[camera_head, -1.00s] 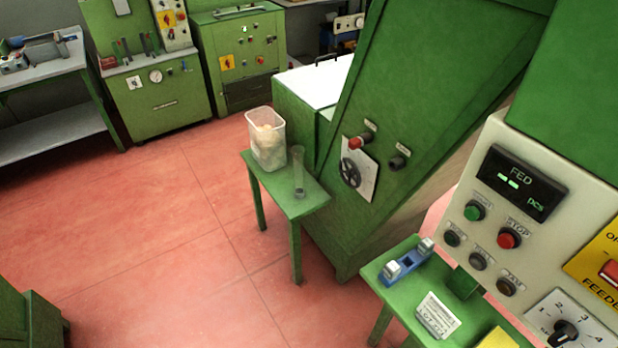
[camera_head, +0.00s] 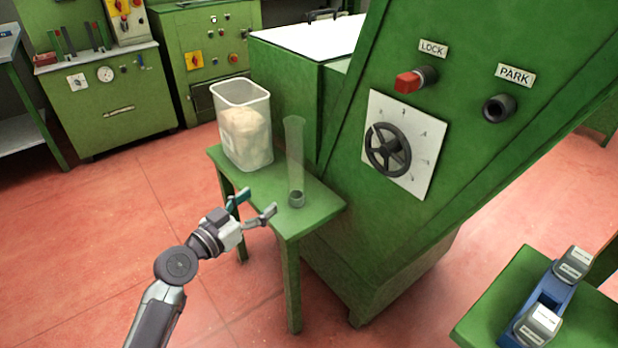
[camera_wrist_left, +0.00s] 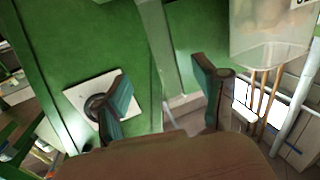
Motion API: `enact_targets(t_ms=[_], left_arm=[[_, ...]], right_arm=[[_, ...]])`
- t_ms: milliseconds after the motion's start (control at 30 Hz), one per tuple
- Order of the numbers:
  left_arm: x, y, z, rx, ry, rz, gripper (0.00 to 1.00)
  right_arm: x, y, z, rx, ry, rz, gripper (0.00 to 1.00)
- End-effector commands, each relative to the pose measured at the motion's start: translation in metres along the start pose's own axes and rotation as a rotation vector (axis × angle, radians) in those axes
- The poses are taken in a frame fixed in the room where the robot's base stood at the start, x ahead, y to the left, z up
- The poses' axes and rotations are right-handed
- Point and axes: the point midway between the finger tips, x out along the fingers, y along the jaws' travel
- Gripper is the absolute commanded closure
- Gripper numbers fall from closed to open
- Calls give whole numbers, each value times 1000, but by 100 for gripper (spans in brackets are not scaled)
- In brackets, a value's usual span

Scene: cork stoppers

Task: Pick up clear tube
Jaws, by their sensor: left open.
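The clear tube (camera_head: 295,158) stands upright on a small green table (camera_head: 318,205), with a dark grey base at its foot. In the left wrist view a faint translucent strip, apparently the tube (camera_wrist_left: 158,45), shows beyond the gap between the fingers. My left gripper (camera_head: 258,203) is open and empty, at the near left edge of the table. Its fingers are apart from the tube, to its left and nearer the camera. The fingers also show spread in the left wrist view. My right gripper is out of view.
A clear plastic bin (camera_head: 262,145) with pale contents stands on the table close left of the tube. A tall green machine with a handwheel (camera_head: 388,150) rises right behind the tube. A blue holder (camera_head: 545,305) sits on another green table at right. Red floor is open at left.

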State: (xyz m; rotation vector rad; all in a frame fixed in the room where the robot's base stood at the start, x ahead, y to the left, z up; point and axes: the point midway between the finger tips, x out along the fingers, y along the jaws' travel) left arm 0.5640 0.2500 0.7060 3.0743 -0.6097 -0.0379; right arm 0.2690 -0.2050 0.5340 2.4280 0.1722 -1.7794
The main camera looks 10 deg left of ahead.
Motion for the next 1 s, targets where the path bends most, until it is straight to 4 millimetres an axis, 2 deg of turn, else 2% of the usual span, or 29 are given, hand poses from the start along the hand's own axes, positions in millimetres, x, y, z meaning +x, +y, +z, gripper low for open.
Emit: enact_targets(t_ms=[167,500,767,1000], left_arm=[[12,2,-9,9,27,10,29],[75,2,-9,8,24,10,29],[95,1,-8,8,22,9,29],[130,-2,-6,7,22,10,29]], right_arm=[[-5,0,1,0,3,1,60],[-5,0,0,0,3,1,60],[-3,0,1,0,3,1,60],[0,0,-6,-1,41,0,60]])
